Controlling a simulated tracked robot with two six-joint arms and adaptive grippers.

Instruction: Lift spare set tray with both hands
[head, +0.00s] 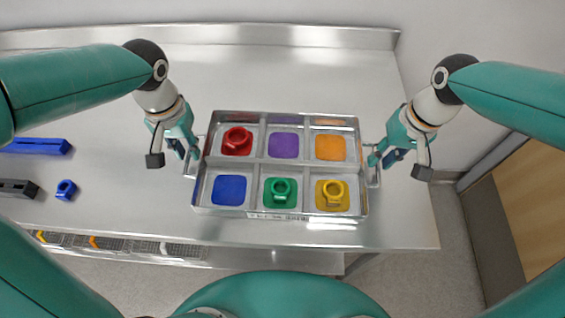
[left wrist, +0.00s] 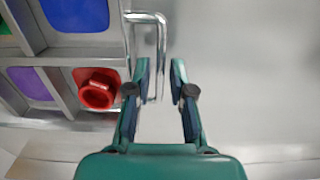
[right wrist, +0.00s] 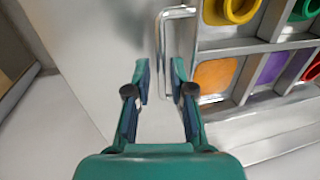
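The silver tray (head: 264,150) lies on the metal table and has a wire handle on each short side. Its colored compartments hold a red part (head: 237,141), a green part (head: 280,190) and a yellow part (head: 332,193); the purple, orange and blue ones are empty. My left gripper (head: 190,152) is open at the left handle (left wrist: 161,40), whose outer bar shows between the fingers in the left wrist view. My right gripper (head: 376,158) is open at the right handle (right wrist: 160,40), its bar likewise between the fingers. I cannot tell whether either gripper touches its handle.
A blue nut (head: 66,189), a blue bar (head: 38,146) and a dark grey block (head: 18,188) lie on the table at the left. A raised metal ledge (head: 260,35) runs along the back. The table behind the tray is clear. Bins (head: 120,245) sit below the front edge.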

